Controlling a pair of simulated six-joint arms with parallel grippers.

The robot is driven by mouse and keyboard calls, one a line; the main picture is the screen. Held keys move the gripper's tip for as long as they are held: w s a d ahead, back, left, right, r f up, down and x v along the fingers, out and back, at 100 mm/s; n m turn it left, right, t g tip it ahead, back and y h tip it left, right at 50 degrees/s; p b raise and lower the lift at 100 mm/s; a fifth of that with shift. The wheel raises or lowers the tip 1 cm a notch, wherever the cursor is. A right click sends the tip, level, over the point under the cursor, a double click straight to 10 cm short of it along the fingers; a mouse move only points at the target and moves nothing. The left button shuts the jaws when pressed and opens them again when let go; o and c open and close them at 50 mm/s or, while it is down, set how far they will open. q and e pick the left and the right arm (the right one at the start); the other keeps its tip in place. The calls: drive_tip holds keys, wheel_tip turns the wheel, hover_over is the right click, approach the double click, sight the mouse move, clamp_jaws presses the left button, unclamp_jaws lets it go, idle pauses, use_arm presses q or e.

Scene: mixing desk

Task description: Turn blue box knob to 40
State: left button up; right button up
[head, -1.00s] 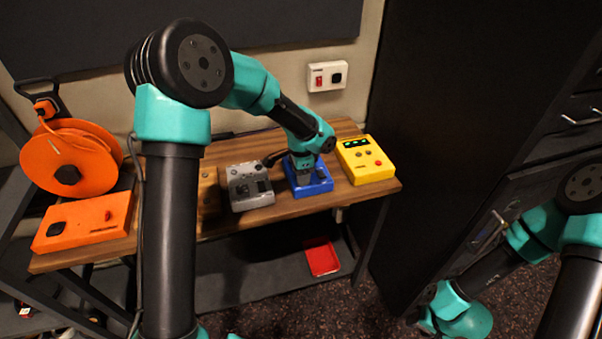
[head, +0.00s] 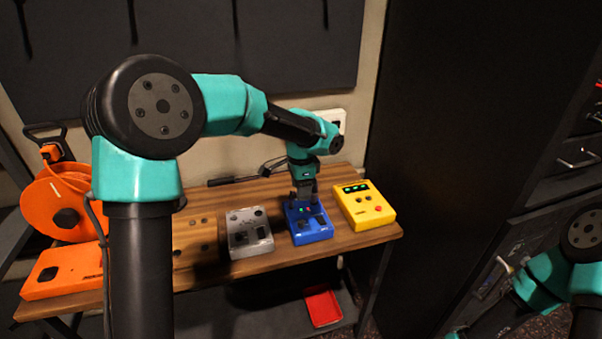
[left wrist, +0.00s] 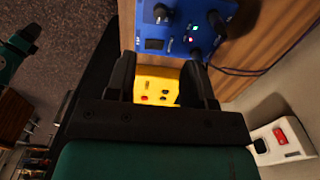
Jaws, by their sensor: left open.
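The blue box (head: 312,231) stands on the wooden bench between a grey box and a yellow box. Its top has small lit lights and dark controls. No scale reading is legible. My left gripper (head: 305,194) is over the back part of the blue box, fingers pointing down. My right gripper is out of view.
The grey box (head: 248,234) is left of the blue box and the yellow box (head: 364,206) close on its right. An orange box (head: 62,270) and cable reel (head: 62,205) are at the far left. A wall socket (left wrist: 280,141) is behind the bench. A red tray (head: 323,308) lies below.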

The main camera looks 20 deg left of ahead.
use_arm(q)
wheel_tip(320, 180, up, 5)
drive_tip(key=shift+f, duration=0.1)
idle(0.5)
drive_tip(key=s+d+f+h, duration=0.2)
drive_tip(key=d+f+h, duration=0.1)
drive_tip(key=d+f, duration=1.9)
drive_tip(key=s+a+f+n, duration=0.3)
drive_tip(key=s+a+f, duration=0.1)
drive_tip(key=s+f, duration=0.35)
drive_tip(key=s+a+f+n, duration=0.2)
drive_tip(key=s+a+f, duration=0.2)
drive_tip(key=s+f, duration=0.3)
drive_tip(key=s+a+f+n, duration=0.2)
drive_tip(key=s+a+n, duration=0.2)
drive_tip(key=a, duration=0.3)
drive_tip(key=s+a+f+n, duration=0.3)
drive_tip(key=a+n, duration=0.1)
drive_tip(key=a, duration=0.4)
drive_tip(key=shift+s+a+t+h, duration=0.15)
drive_tip(key=shift+s+t+h, duration=0.2)
drive_tip(key=shift+t+h, duration=0.05)
